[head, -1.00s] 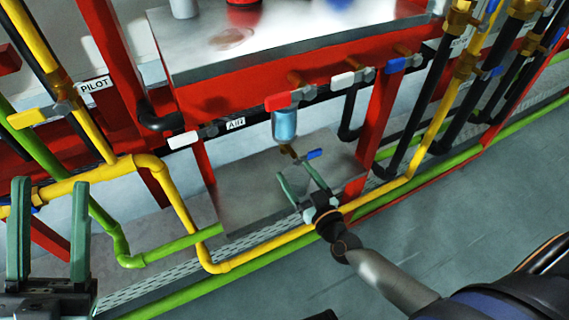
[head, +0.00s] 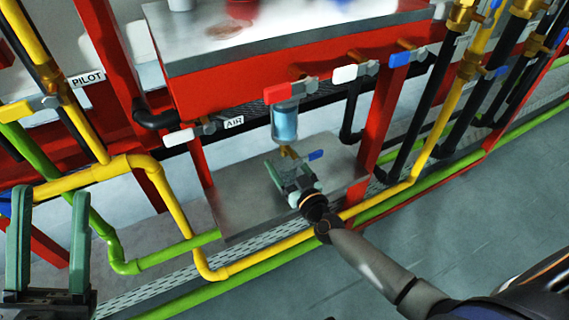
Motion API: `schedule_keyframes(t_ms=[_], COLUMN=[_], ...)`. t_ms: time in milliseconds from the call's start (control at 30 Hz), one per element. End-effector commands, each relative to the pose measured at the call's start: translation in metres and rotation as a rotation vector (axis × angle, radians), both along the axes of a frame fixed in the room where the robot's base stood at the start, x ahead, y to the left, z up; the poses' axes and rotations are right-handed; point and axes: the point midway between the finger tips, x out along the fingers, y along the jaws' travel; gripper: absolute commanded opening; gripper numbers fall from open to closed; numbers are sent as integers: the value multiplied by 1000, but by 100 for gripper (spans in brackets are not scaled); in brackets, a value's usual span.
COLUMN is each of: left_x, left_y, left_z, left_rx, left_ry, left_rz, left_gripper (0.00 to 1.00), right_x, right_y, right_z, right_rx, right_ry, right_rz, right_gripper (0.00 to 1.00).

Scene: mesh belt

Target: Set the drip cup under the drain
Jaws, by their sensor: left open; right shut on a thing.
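The drain is a small brass fitting (head: 287,152) with a blue lever (head: 316,155), below a clear blue filter bowl (head: 284,122). My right gripper (head: 283,168) is just below the fitting, over the grey metal shelf (head: 240,200). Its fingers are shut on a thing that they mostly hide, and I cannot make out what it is. I see no cup clearly under the drain. A pale vessel (head: 181,4) and a red one (head: 241,2) are cut off at the top edge, on the upper bench. My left gripper (head: 48,205) is open and empty at the lower left.
Yellow pipe (head: 178,220) and green pipe (head: 165,250) run left of and in front of the shelf. A red-handled valve (head: 283,93) is above the bowl. A red post (head: 385,105) stands at right. The shelf's left part is bare, and the floor (head: 440,220) is clear.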

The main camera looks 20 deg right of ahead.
Motion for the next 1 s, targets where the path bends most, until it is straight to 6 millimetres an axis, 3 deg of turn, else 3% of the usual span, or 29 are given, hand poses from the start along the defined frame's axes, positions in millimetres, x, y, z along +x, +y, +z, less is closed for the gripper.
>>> schedule_keyframes(t_ms=[100,133,267,633,767,1000], left_x=[0,0,0,0,0,-1], left_y=[0,0,0,-1,-1,1], left_z=[-3,-2,-2,2,7,18], left_rx=[-2,-2,-3,0,5,20], left_ry=[1,2,2,1,-2,-9], left_rz=[-2,-3,-4,-1,2,16], left_gripper=[50,50,50,50,50,50], right_x=[0,0,0,-3,-20,-70], right_y=[0,0,0,0,-2,-5], right_z=[-5,-3,-3,1,1,1], right_rx=[0,1,1,0,-1,-1], right_ry=[0,0,0,2,3,5], right_rz=[0,0,0,0,0,1], right_gripper=[26,83,98,100,100,100])
